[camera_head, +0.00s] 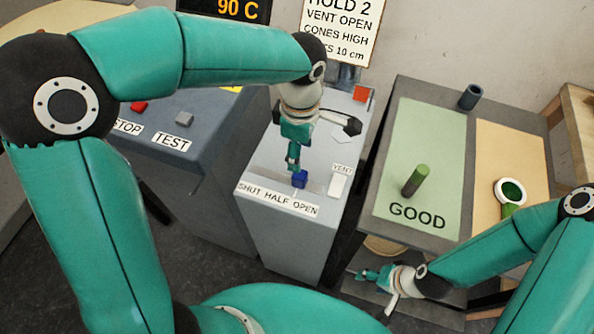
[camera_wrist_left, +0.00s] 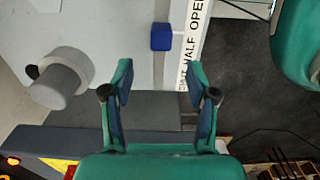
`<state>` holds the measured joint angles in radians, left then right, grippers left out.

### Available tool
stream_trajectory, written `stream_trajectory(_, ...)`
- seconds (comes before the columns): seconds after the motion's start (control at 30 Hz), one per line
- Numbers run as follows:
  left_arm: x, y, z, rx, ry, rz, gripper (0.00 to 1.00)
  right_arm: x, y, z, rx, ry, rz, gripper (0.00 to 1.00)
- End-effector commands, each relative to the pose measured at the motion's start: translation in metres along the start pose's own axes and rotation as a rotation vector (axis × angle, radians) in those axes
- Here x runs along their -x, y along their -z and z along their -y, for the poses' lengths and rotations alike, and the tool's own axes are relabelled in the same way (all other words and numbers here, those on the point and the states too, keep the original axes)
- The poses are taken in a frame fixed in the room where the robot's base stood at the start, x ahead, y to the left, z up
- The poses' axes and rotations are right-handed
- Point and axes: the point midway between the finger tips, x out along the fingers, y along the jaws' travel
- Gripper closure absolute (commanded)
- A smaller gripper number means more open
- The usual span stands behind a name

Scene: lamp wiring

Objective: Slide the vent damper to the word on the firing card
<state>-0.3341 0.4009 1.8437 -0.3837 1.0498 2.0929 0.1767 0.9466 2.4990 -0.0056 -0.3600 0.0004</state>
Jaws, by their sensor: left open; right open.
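The vent damper's blue knob (camera_head: 300,179) stands on the grey vent box behind the label strip (camera_head: 278,199) reading SHUT, HALF, OPEN. My left gripper (camera_head: 293,160) is open, just above and behind the knob. In the left wrist view the knob (camera_wrist_left: 161,37) lies beyond the two spread fingertips (camera_wrist_left: 161,80), in line with the gap and apart from them. My right gripper (camera_head: 370,276) is open and empty, low right of the vent box.
The panel with STOP and TEST (camera_head: 171,141) buttons stands left of the vent box. A white VENT plate (camera_head: 338,185) is right of the knob. The table at right has a green GOOD mat (camera_head: 431,130) with a green cylinder (camera_head: 415,180), and a tan mat (camera_head: 505,150) with a ringed part.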

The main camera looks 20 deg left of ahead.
Motion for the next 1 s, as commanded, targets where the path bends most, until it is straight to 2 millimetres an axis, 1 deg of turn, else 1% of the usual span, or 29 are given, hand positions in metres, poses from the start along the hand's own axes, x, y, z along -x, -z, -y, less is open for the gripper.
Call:
stream_trajectory(0.03,-0.013,0.000,0.001,-0.002,0.007,-0.001,0.42,0.000,0.000,0.000,0.000,0.000,0.000,0.40)
stream_trajectory(0.2,-0.049,-0.001,0.001,-0.004,0.006,-0.001,0.42,0.001,0.000,0.000,0.000,0.000,0.000,0.40)
stream_trajectory(0.3,-0.067,-0.001,0.001,-0.004,0.006,-0.001,0.42,0.001,0.000,0.001,0.000,0.000,0.000,0.40)
stream_trajectory(0.43,-0.084,-0.002,0.000,-0.005,0.003,0.000,0.42,0.002,0.000,0.001,0.000,0.000,0.000,0.40)
stream_trajectory(0.6,-0.095,-0.002,0.000,-0.005,0.001,0.000,0.42,0.002,0.000,0.001,0.000,0.000,0.000,0.40)
stream_trajectory(0.9,-0.097,-0.002,0.000,-0.006,0.000,0.001,0.42,0.002,0.000,0.001,0.000,0.000,0.000,0.40)
stream_trajectory(0.93,-0.097,-0.002,0.000,-0.006,0.000,0.001,0.45,0.002,0.000,0.001,0.000,0.000,0.000,0.40)
stream_trajectory(1.0,-0.097,-0.002,0.000,-0.006,0.000,0.001,0.57,0.002,0.000,0.001,0.000,0.000,0.000,0.40)
